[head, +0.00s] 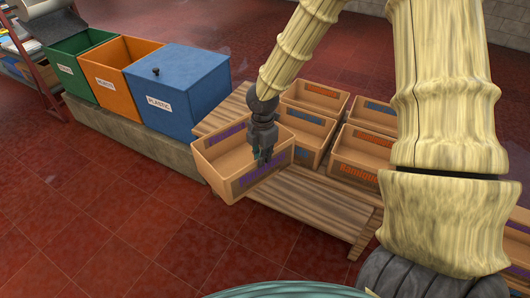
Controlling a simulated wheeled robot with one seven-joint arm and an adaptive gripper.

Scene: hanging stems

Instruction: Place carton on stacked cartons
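My gripper (264,156) is dark grey and points down at the near right wall of a tan open carton (215,158) with purple labels. Its fingers appear closed over that wall, though the far finger is partly hidden. The carton looks empty, sits slightly tilted and juts out past the left side of a wooden pallet (325,205); whether its base touches the pallet cannot be told. Several other open cartons stand on the pallet behind and right of it, including one with a blue label (309,128) and one with orange lettering (359,155).
Blue (185,88), orange (112,72) and green (72,66) bins stand on a low stone ledge (150,150) at the left. A shelf rack is at the far left. My arm hides part of the right side. The red tiled floor at the front left is clear.

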